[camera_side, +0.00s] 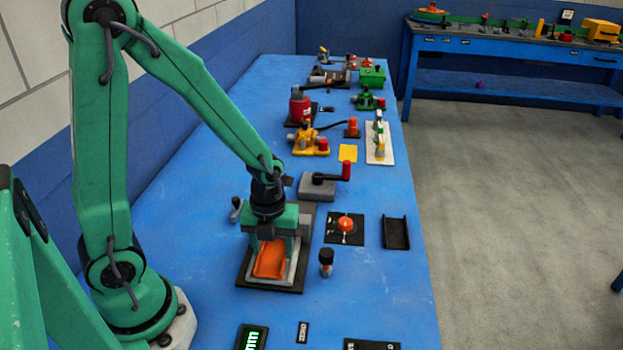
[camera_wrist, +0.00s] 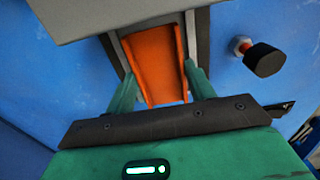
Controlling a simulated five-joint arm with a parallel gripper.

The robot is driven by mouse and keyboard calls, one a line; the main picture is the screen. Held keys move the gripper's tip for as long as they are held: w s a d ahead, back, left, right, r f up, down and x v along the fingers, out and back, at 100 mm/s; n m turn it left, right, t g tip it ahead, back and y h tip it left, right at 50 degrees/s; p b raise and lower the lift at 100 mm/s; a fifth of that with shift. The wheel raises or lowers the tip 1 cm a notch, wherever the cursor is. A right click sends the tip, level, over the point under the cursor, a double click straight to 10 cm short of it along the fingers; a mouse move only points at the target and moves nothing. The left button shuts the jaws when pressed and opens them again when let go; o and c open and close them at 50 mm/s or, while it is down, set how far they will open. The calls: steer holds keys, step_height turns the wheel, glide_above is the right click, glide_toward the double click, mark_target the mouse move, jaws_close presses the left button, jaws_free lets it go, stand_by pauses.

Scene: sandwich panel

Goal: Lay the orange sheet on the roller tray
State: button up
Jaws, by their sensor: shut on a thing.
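The orange sheet (camera_side: 269,262) is a trough-like piece with raised side edges. It lies in or just above a light grey tray on a dark base (camera_side: 268,288); I take this as the roller tray, and cannot tell if the sheet fully rests on it. My gripper (camera_side: 270,245) is over the sheet's far end, fingers pointing down. In the wrist view, the green fingers (camera_wrist: 160,80) close on both sides of the orange sheet (camera_wrist: 155,60). Grey tray walls (camera_wrist: 196,50) run along its sides. Rollers are hidden.
A grey block with a red-handled crank (camera_side: 320,185) stands behind. A red dome button (camera_side: 346,224), a black shallow tray (camera_side: 396,233) and a black-capped knob (camera_side: 326,262) lie to the right.

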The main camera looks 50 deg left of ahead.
mark_target(274, 252)
steer(key=shift+w+a+f, duration=0.15)
steer(key=shift+w+a, duration=0.2)
stand_by(0.4)
steer(key=shift+w+a+f, duration=0.1)
steer(key=shift+f, duration=0.25)
stand_by(0.6)
steer(key=o, duration=1.4)
steer(key=shift+r, duration=0.15)
steer(key=shift+r, duration=4.1)
